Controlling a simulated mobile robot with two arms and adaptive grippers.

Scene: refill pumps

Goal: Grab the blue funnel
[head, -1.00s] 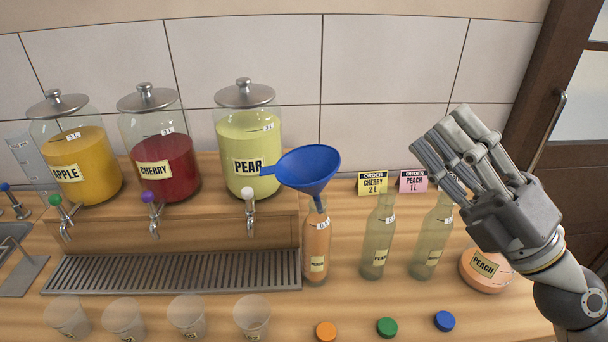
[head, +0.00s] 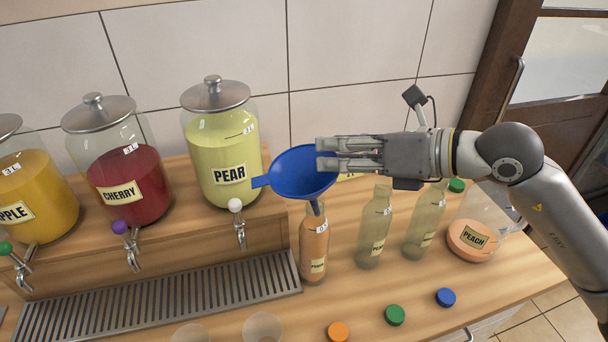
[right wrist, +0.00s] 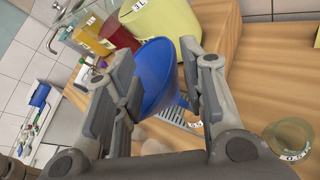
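The blue funnel (head: 295,180) sits upright with its spout in the neck of a bottle of orange liquid (head: 314,248). Its handle tab points left towards the pear dispenser. My right gripper (head: 322,154) reaches in from the right, its fingertips at the funnel's right rim. The gripper is open; I cannot tell whether a finger touches the funnel. My left gripper is not in view.
Two empty-looking bottles (head: 375,230) (head: 425,225) stand right of the funnel's bottle, below my right gripper. The pear dispenser (head: 222,150) stands close on the left, beside the cherry one (head: 130,180). A peach jug (head: 472,240) is at right. Orange, green and blue caps (head: 395,314) lie in front.

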